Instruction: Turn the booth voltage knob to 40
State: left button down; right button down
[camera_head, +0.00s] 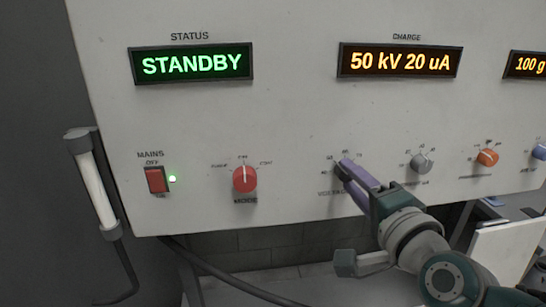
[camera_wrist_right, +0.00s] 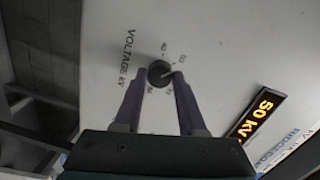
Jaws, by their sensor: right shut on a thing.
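The voltage knob (camera_wrist_right: 159,72) is dark and round, on the white panel beside the "VOLTAGE kV" lettering in the right wrist view. My right gripper (camera_wrist_right: 160,78) is shut on it, with one purple finger on each side. In the head view my right gripper (camera_head: 346,171) reaches the panel from the lower right, and its fingers hide the knob. The charge display (camera_head: 400,62) reads "50 kV 20 uA". The knob's exact pointer direction is hard to make out. My left gripper is not in view.
To the right of my gripper are a grey knob (camera_head: 422,163) and an orange knob (camera_head: 487,157). The status display (camera_head: 192,64) reads "STANDBY". A white tube (camera_head: 97,190) hangs at the left edge.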

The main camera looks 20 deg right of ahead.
jog(key=n+p, duration=0.1)
jog(key=n, duration=0.3)
jog(key=n+h+p, duration=0.1)
jog(key=n, duration=0.4)
jog(key=shift+n+g+p, duration=0.3)
jog(key=shift+p, duration=0.1)
jog(key=shift+n, duration=0.3)
jog(key=shift+c, duration=2.4)
grip_release()
jog(key=shift+a, duration=0.1)
jog(key=f+v, duration=0.1)
jog(key=v, duration=0.8)
jog(key=shift+s+r, duration=0.45)
